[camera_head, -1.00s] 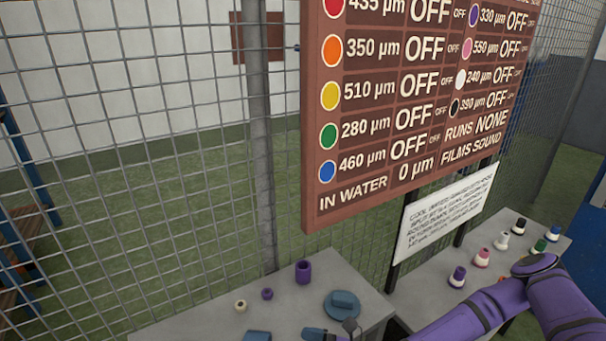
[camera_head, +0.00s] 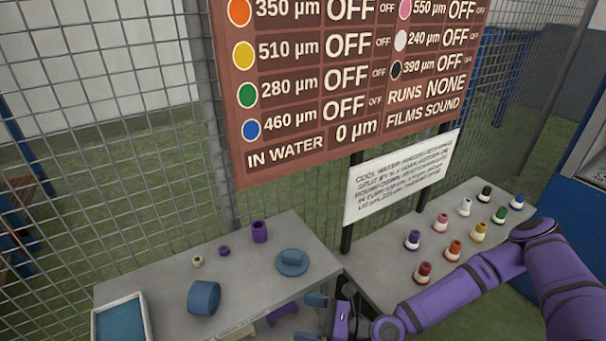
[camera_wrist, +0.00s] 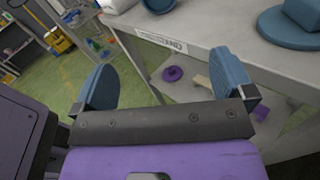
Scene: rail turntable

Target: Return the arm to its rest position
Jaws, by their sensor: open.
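My gripper (camera_head: 314,318) is in front of the near table's right end in the head view, low in the picture. Its two blue finger pads stand apart in the wrist view (camera_wrist: 167,82), with nothing between them. My purple arm reaches in from the right, bent at the elbow, and passes in front of the right table. The wrist view looks past the fingers at the front edge of a grey table (camera_wrist: 215,42) and the green floor (camera_wrist: 125,75).
The left table (camera_head: 165,262) holds a blue cylinder (camera_head: 204,298), blue lidded disc (camera_head: 292,262), purple cup (camera_head: 260,231) and framed tray (camera_head: 97,325). Several coloured bottles, including a red one (camera_head: 422,273), stand on the right table (camera_head: 375,262). A brown board (camera_head: 330,132) and mesh fence stand behind.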

